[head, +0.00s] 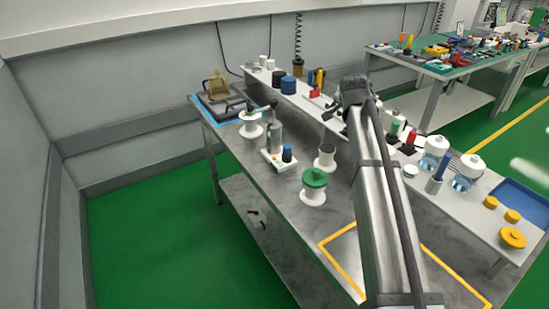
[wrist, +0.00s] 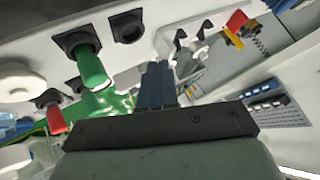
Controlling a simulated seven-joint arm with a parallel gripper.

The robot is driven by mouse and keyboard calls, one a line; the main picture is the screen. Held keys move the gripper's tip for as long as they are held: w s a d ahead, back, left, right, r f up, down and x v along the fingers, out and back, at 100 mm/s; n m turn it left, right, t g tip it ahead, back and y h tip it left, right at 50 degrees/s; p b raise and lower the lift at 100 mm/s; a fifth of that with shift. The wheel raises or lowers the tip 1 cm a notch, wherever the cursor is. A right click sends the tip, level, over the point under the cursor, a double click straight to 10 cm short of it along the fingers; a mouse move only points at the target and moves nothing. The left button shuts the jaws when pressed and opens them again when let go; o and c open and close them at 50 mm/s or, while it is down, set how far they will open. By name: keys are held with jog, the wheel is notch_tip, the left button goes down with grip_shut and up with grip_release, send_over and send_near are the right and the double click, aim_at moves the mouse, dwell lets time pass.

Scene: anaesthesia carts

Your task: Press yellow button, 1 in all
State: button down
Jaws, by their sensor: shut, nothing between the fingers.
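I cannot make out a thing that is surely the yellow button. In the head view, yellow round pieces stand at the right end of the white shelf: a larger one (head: 512,237) and two smaller ones (head: 490,202) (head: 512,216). In the wrist view, a small yellow part (wrist: 234,38) shows beside a red one at the upper right. My gripper (wrist: 157,85) is shut, with its dark fingers together and nothing held. It is over the white shelf, near the green and red pieces. In the head view my arm hides its fingertips.
A green cylinder (wrist: 90,65) in a black socket and a red piece (wrist: 55,120) are left of my fingers. A green-topped spool (head: 314,180) stands on the grey table (head: 262,200).

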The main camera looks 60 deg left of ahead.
jog(key=s+a+f+n+h, duration=0.2)
jog(key=s+a+f+n, duration=0.15)
jog(key=s+a, duration=0.5)
jog(key=n+t+h, duration=0.2)
jog(key=n, duration=0.4)
send_over(274, 158)
notch_tip(274, 158, down, 2)
jog(key=shift+s+a+f, duration=0.15)
jog(key=shift+s+a, duration=0.05)
jog(key=shift+s, duration=0.15)
jog(key=shift+f, duration=0.2)
jog(key=shift+f, duration=4.25)
jog(key=shift+f, duration=0.15)
jog(key=shift+f, duration=0.25)
